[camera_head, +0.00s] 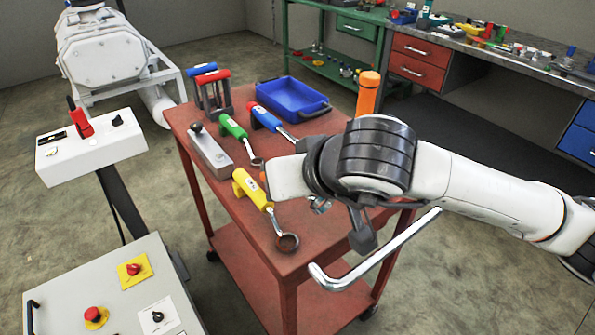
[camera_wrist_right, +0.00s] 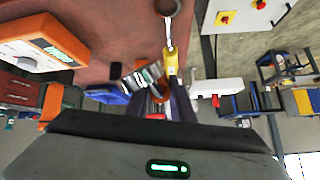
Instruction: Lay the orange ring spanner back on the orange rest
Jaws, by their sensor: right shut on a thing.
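My right gripper (camera_head: 358,232) is over the near right part of the cart, mostly hidden by my wrist. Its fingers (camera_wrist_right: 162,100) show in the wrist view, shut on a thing. My left gripper is out of view.
The red cart (camera_head: 235,225) carries yellow (camera_head: 252,188), green (camera_head: 234,128) and blue (camera_head: 265,118) spanners, a grey block (camera_head: 210,152) and a blue tray (camera_head: 292,97). A chrome bar (camera_head: 375,262) runs along its near right side. An orange box with a display (camera_wrist_right: 40,38) shows in the wrist view.

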